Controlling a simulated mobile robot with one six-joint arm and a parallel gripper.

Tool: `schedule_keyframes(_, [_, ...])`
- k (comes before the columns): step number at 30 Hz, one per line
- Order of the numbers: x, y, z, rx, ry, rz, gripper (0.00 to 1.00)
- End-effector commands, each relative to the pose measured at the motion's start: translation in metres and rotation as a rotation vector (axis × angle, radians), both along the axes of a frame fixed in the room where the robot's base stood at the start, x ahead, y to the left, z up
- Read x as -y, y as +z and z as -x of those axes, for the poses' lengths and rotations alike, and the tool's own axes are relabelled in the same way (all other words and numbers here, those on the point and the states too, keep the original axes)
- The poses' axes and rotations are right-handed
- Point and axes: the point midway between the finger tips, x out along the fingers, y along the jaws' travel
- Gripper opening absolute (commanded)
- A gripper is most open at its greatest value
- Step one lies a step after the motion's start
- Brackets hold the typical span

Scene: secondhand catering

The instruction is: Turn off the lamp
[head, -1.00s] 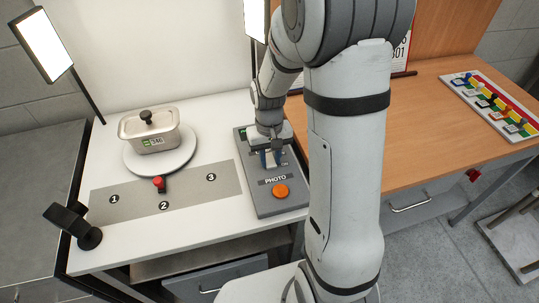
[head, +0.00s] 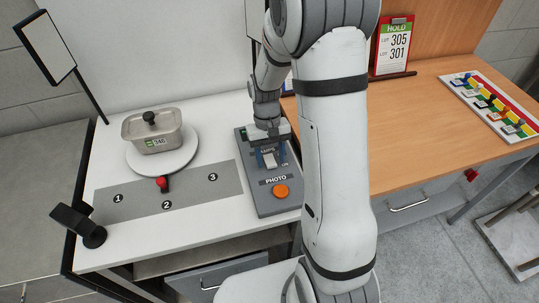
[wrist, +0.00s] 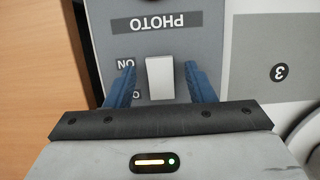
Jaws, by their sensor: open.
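The lamp panel (head: 47,46) stands at the back left on a dark pole; its face is dull white, not glowing. A second panel (head: 255,20) is partly hidden behind my arm. The grey control box (head: 290,205) carries a LAMPS label, an ON mark and a white switch (wrist: 160,78). My gripper (head: 269,160) is over this switch. In the wrist view my gripper (wrist: 160,72) is open, with one blue finger on each side of the switch and visible gaps between. Whether the fingers touch the box is hard to tell.
An orange PHOTO button (head: 281,191) sits near the front of the box. A lidded metal pan (head: 152,139) rests on a round white turntable (head: 185,160) to the left. A red knob (head: 162,182) and a black camera-like device (head: 78,225) stand in front.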

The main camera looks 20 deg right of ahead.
Motion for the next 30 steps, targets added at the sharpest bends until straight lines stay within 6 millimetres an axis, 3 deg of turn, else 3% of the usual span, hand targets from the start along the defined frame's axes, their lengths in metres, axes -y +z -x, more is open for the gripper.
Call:
schedule_keyframes(8, [0.0,0.008,-0.003,0.003,0.0,0.0,0.49])
schedule_keyframes(21, [0.0,0.07,-0.019,0.002,0.0,0.0,0.49])
schedule_keyframes(30, [0.0,0.076,-0.02,0.0,0.0,0.0,0.49])
